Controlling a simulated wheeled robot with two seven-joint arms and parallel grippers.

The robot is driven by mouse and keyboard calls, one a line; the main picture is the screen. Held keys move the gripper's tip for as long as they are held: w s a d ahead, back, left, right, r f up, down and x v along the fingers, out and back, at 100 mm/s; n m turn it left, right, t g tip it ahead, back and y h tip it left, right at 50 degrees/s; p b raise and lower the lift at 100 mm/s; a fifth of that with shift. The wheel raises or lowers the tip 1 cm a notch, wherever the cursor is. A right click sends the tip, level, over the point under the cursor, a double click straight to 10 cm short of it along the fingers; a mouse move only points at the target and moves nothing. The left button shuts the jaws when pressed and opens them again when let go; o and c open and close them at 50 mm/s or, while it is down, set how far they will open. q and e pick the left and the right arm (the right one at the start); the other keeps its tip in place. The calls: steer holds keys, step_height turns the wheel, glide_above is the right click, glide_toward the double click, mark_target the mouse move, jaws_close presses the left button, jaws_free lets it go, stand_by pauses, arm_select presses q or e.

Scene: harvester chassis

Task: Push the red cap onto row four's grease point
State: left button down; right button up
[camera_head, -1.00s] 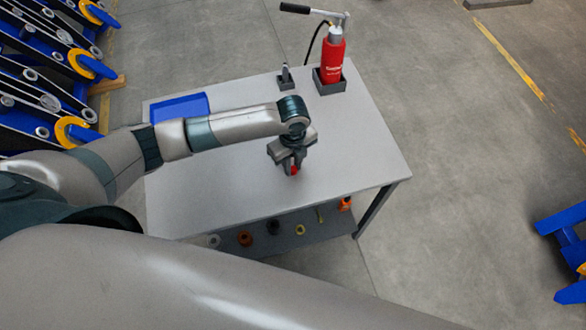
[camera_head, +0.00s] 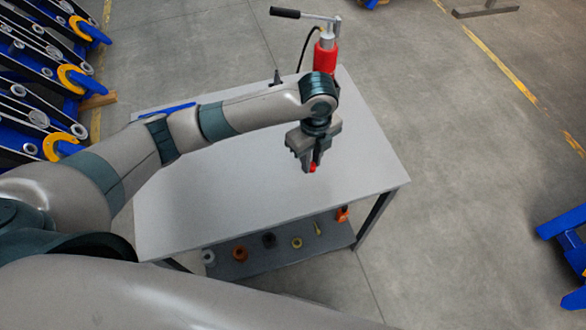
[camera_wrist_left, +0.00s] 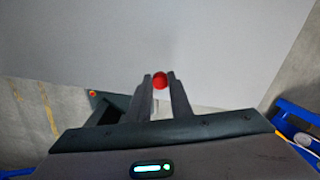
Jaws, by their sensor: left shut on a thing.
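The small red cap (camera_head: 312,168) is between the fingertips of my left gripper (camera_head: 308,164), which is shut on it. The gripper points down above the grey table, apart from its top. In the left wrist view the red cap (camera_wrist_left: 160,80) shows between the two finger ends (camera_wrist_left: 160,84). The harvester row units (camera_head: 40,100) stand at the far left, blue with black arms and orange rings. I cannot tell which of them is row four, and its grease point cannot be made out. My right gripper is not in view.
The grey table (camera_head: 210,205) has a mostly bare top. Several small parts lie on the lower shelf (camera_head: 270,262). Blue frames stand at right (camera_head: 565,240).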

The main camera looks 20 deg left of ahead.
arm_select(q)
steer(key=w+d+r+b, duration=0.1)
steer(key=d+r, duration=0.2)
steer(key=d, duration=0.2)
steer(key=shift+r, duration=0.15)
stand_by(0.4)
steer(key=s+a+f+n+b, duration=0.1)
steer(key=s+a+f+n, duration=0.1)
steer(key=a+n, duration=0.3)
steer(key=s+a+f+n+b, duration=0.1)
steer(key=s+a+n, duration=0.4)
steer(key=n, duration=0.6)
steer(key=s+a+f+n+b, duration=0.1)
steer(key=s+a+f+n, duration=0.1)
steer(key=a+n, duration=0.4)
steer(key=shift+s+f+n+b, duration=0.2)
steer(key=shift+s+n, duration=0.25)
steer(key=shift+n, duration=0.15)
steer(key=shift+s+f+n+b, duration=0.1)
steer(key=shift+s+f+n, duration=0.05)
steer(key=shift+s+n, duration=0.4)
steer(key=shift+s+a+n, duration=0.2)
steer(key=shift+a+n, duration=0.1)
steer(key=shift+n, duration=0.35)
